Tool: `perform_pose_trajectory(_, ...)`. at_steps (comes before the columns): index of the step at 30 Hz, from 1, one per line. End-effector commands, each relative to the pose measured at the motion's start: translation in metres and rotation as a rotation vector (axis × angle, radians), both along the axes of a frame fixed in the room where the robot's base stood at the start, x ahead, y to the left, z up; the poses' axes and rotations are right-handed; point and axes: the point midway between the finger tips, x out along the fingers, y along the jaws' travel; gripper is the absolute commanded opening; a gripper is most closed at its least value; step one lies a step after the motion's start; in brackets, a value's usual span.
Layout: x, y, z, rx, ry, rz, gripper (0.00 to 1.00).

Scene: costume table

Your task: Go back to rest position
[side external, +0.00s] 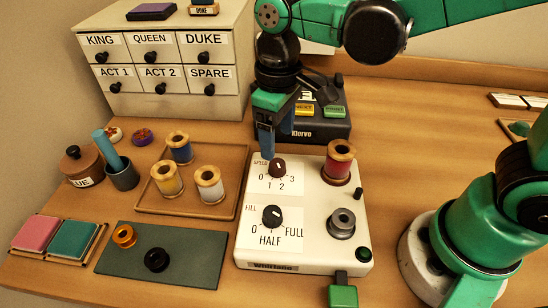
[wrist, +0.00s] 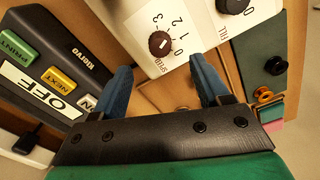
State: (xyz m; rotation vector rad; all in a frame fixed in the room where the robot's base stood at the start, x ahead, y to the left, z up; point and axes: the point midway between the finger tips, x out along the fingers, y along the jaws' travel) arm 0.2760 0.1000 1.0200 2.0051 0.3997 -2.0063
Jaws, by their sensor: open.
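My gripper (side external: 277,140) points down over the back left edge of the white winder box (side external: 300,253), near its speed knob (side external: 278,167). In the wrist view the two blue fingers of my gripper (wrist: 162,88) stand apart with nothing between them. The speed knob (wrist: 160,43) shows just beyond the fingers, apart from them. I cannot tell the exact height of the fingertips above the box. No marked rest place shows.
A black label machine (side external: 325,125) stands right behind my gripper. A drawer cabinet (side external: 165,75) is at the back left. A tray (side external: 222,207) of thread spools lies left of the box. A red spool (side external: 338,160) stands on the box. The table right of the box has clear room.

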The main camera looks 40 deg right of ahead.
Motion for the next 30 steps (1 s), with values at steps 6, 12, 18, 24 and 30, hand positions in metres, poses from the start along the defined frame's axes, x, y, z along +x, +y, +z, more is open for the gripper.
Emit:
perform_pose_trajectory(6, -0.001, -0.005, 0.002, 0.007, -0.021, -0.016, 0.69)
perform_pose_trajectory(12, -0.005, -0.039, 0.015, 0.061, -0.203, -0.142, 0.69)
perform_pose_trajectory(18, -0.013, -0.078, 0.023, 0.106, -0.446, -0.29, 0.69)
perform_pose_trajectory(24, -0.018, -0.098, 0.024, 0.12, -0.59, -0.371, 0.69)
perform_pose_trajectory(30, -0.018, -0.101, 0.024, 0.123, -0.617, -0.383, 0.69)
